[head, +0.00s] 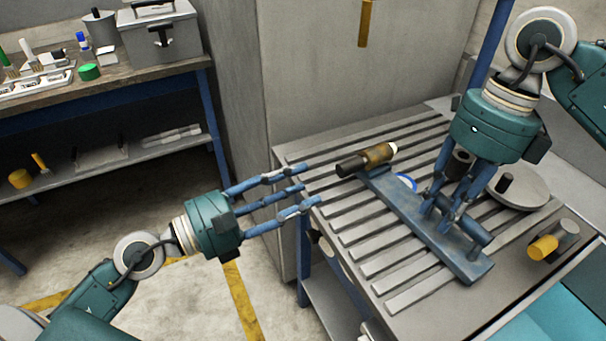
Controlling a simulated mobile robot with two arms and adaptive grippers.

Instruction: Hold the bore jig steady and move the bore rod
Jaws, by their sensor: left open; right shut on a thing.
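The bore jig (403,207) is a long blue bar lying slantwise on the slotted grey table. At its far left end sits a brass-coloured cylinder (378,154) with a dark rod end, which looks like the bore rod (350,167), sticking out to the left and a pale tip at the right. My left gripper (308,186) is open and empty, left of the dark rod end and apart from it. My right gripper (440,212) is shut on the bore jig around its middle, reaching down from above. Its fingers hide part of the bar and the exact contact.
A round grey plate (520,190) with a dark knob lies right of the jig. A yellow-ended cylinder (543,247) is near the right edge. A blue-white ring (405,181) lies behind the bar. A workbench (110,85) stands at the left. The table's left slats are clear.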

